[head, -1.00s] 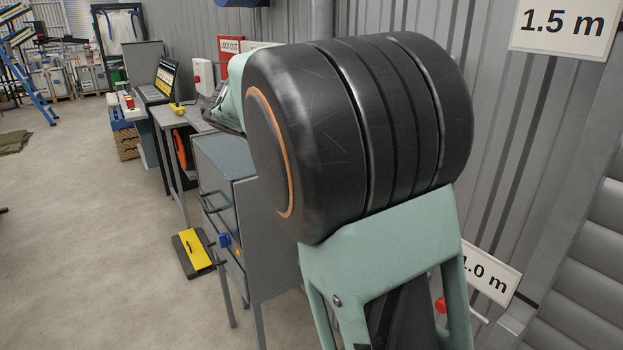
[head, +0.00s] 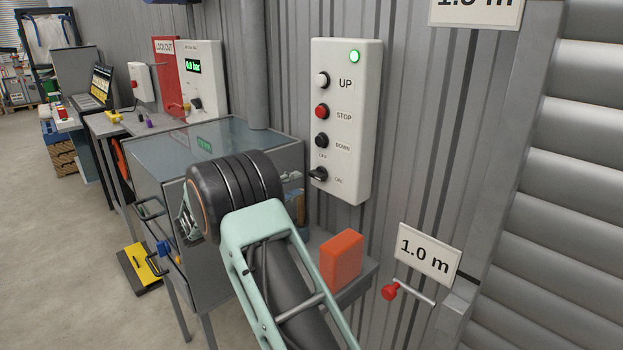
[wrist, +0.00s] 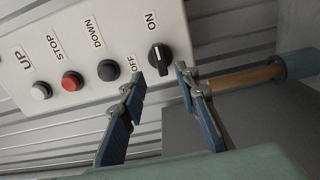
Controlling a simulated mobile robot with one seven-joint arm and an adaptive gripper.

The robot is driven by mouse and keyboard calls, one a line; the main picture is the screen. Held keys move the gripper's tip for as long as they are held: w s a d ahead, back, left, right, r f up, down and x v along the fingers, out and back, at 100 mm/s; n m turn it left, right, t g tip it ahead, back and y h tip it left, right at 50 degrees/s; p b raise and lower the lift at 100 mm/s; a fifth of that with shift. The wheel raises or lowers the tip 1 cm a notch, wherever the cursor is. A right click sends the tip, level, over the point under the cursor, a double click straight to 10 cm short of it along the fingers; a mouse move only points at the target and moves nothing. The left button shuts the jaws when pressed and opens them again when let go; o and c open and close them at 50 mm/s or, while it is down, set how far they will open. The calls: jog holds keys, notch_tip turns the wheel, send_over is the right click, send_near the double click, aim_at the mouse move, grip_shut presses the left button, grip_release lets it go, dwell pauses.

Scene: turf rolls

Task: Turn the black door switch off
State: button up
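The black door switch (head: 318,174) is a rotary knob at the bottom of a white control panel (head: 364,130) on the corrugated wall. In the wrist view the black door switch (wrist: 159,58) shows a white line pointing toward the ON label; OFF is to its left. My gripper (wrist: 161,78) is open and empty, its two blue-padded fingers reaching up toward the knob, one to each side and just below it in the picture. I see no contact. In the head view my arm hides most of the gripper.
UP, STOP (head: 322,111) and DOWN buttons sit above the switch; a green lamp (head: 354,56) is lit. A grey cabinet (head: 150,165) stands left of the panel. A red-knobbed lever (head: 390,291) sticks out at lower right.

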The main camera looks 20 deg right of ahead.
aim_at(314, 177)
jog(key=x, duration=0.6)
jog(key=shift+w+d+p, duration=0.15)
jog(key=shift+d+p, duration=0.15)
jog(key=shift+d, duration=0.1)
grip_shut()
